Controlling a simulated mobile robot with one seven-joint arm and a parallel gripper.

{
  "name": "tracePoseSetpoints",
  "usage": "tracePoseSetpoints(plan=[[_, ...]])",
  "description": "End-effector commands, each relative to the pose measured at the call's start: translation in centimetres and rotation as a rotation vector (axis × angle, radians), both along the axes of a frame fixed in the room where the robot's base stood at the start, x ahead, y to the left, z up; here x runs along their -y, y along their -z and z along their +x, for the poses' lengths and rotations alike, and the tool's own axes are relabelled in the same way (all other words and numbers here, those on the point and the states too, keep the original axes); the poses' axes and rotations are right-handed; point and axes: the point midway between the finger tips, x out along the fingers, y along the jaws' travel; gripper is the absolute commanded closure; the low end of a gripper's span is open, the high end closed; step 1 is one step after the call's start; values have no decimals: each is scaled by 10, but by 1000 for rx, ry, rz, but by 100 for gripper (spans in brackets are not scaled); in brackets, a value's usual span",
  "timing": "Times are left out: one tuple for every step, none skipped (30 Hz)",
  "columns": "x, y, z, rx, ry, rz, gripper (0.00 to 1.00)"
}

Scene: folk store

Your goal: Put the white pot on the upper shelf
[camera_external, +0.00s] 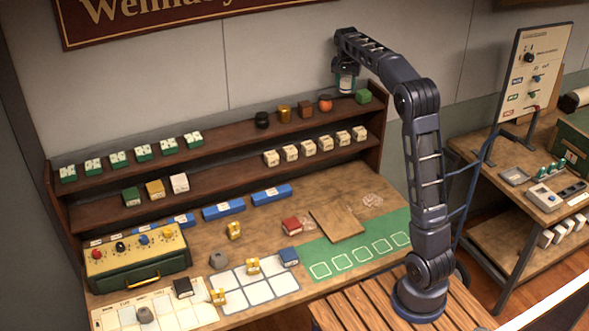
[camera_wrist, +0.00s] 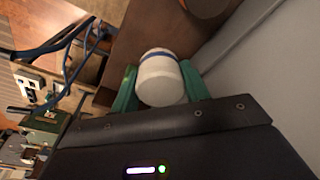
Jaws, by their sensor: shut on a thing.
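The white pot (camera_wrist: 160,78) has a blue band and sits between the two green fingers of my gripper (camera_wrist: 157,88) in the wrist view. My gripper (camera_external: 346,76) is shut on it. In the external view the pot (camera_external: 346,84) shows small under my wrist, at the right end of the upper shelf (camera_external: 225,128). It is between the orange round object (camera_external: 325,103) and the green cube (camera_external: 363,96). I cannot tell whether its base touches the shelf. The brown shelf board (camera_wrist: 150,32) also shows beside the pot in the wrist view.
A black pot (camera_external: 262,120), a gold pot (camera_external: 284,114) and a brown cube (camera_external: 305,109) stand left of the orange object. Green-and-white blocks (camera_external: 119,159) line the shelf's left half. Cream blocks (camera_external: 307,147) fill the lower shelf's right side. The wall (camera_external: 270,60) is close behind.

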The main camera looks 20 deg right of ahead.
Motion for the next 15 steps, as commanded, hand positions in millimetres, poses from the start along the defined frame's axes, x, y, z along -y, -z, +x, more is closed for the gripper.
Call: tracePoseSetpoints(plan=[[0,9,-1,-3,0,0,80],[0,13,-1,-1,0,0,80],[0,18,0,-1,0,0,80],[0,21,0,-1,0,0,80],[0,23,0,-1,0,0,80],[0,26,0,0,0,0,80],[0,27,0,0,0,0,80],[0,28,0,0,0,0,80],[0,30,0,0,0,0,80],[0,32,0,0,0,0,80],[0,34,0,-1,0,1,80],[0,37,0,-1,0,0,80],[0,41,0,-1,0,0,80],[0,45,0,-1,0,0,80],[0,51,0,-2,0,1,80]])
